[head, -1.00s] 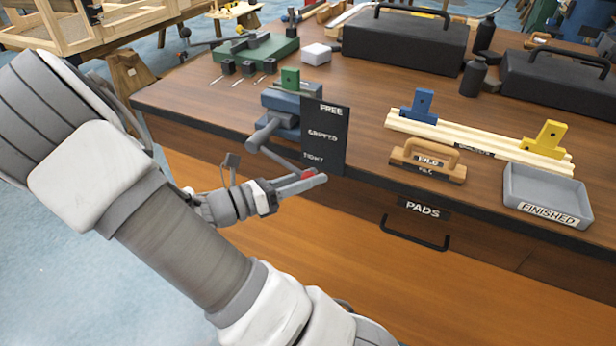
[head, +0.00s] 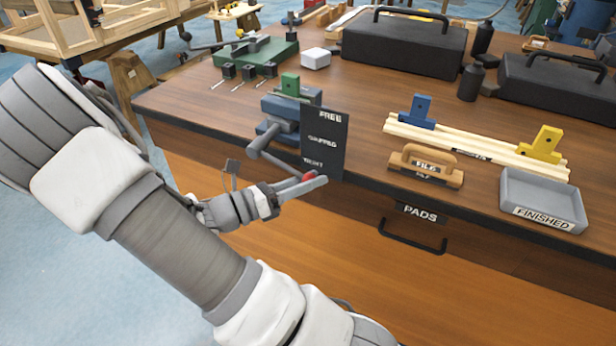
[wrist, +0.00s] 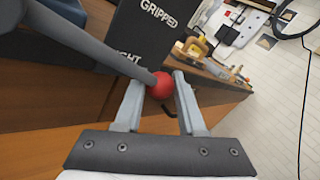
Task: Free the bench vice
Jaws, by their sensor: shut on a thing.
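The bench vice (head: 281,127) is blue with a green block (head: 290,84) upright in it, near the bench's front edge. Its grey handle (head: 275,160) slants down to the right and ends in a red knob. A black sign (head: 325,140) beside it reads FREE, GRIPPED and TIGHT from top to bottom; the handle's end is by TIGHT. My gripper (head: 308,183) is shut on the red knob (wrist: 162,85), with one finger on each side of it in the wrist view.
A PADS drawer handle (head: 412,238) juts out below the bench top. Black toolboxes (head: 404,45) stand behind.

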